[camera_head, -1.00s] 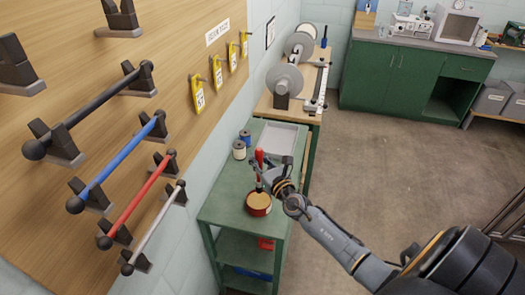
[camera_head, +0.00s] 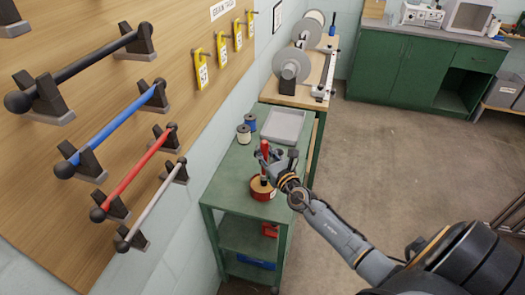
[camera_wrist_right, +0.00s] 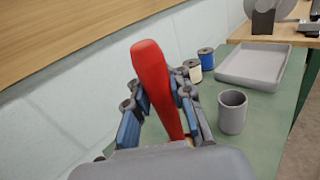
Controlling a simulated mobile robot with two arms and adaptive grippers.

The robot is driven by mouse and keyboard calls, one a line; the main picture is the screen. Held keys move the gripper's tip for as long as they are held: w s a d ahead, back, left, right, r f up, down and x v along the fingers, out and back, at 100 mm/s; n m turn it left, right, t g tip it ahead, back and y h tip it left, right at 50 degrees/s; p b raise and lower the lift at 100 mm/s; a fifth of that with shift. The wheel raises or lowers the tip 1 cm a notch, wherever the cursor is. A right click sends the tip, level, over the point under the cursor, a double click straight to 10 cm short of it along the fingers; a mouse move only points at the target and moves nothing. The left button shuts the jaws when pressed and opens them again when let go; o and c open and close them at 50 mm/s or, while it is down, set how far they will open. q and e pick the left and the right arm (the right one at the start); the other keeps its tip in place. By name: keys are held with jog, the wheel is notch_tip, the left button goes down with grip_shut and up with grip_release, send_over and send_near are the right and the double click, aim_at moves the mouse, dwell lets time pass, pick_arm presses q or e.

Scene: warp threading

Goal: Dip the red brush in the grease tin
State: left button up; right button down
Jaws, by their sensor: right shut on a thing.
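The red brush (camera_head: 264,149) stands near upright in my right gripper (camera_head: 266,165), which is shut on it. Its red handle (camera_wrist_right: 152,75) rises between the fingers in the right wrist view. The round red grease tin (camera_head: 262,193) with a tan top sits on the green bench, just under the gripper. The brush's lower end is at the tin's top in the head view; I cannot tell whether it touches the grease. The tin does not show in the wrist view. My left gripper is not in view.
On the green bench (camera_head: 230,182) are a cream spool (camera_head: 243,134), a blue spool (camera_head: 250,122) and a grey tray (camera_head: 302,117). A grey cup (camera_wrist_right: 232,112) stands near the gripper. The wall board with coloured rods (camera_head: 133,172) is at left. The floor at right is open.

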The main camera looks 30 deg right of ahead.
jog(key=shift+s+f+b, duration=0.1)
jog(key=shift+f+b, duration=0.45)
jog(key=shift+f, duration=0.05)
dwell(1.5)
notch_tip(320, 180, up, 7)
jog(key=p, duration=0.7)
jog(key=shift+r, duration=0.15)
dwell(0.6)
